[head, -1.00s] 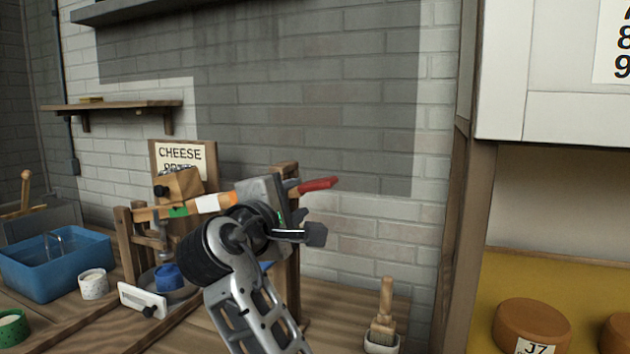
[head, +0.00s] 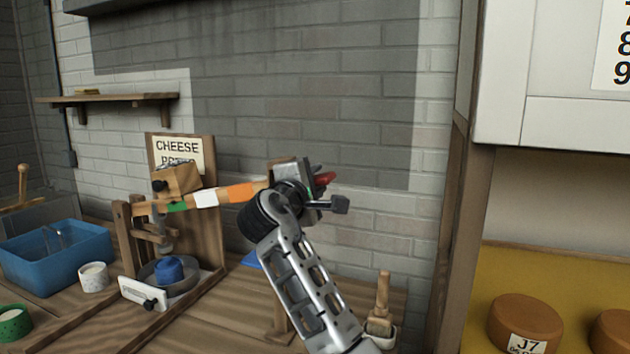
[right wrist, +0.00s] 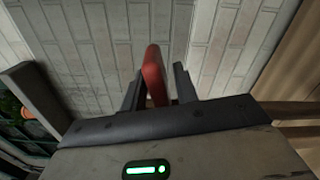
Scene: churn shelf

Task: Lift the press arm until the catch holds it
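The press arm (head: 238,193) is a wooden lever with green, white and orange bands, slanting gently up to the right from the wooden press frame (head: 124,240). Its far end is a red handle (head: 326,178). My right gripper (head: 319,176) is at that handle. In the right wrist view the red handle (right wrist: 154,78) stands between the two dark fingers of my right gripper (right wrist: 157,88), with a thin gap at its right side. A blue round piece (head: 169,270) sits in a grey pan under the press. The catch cannot be made out. My left gripper is out of view.
A blue tub (head: 55,262) and a white cup (head: 93,277) stand left of the press. A brush (head: 382,300) stands at the right of the bench. A wooden post (head: 446,210) and a shelf with cheeses (head: 525,322) are farther right. Brick wall is behind.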

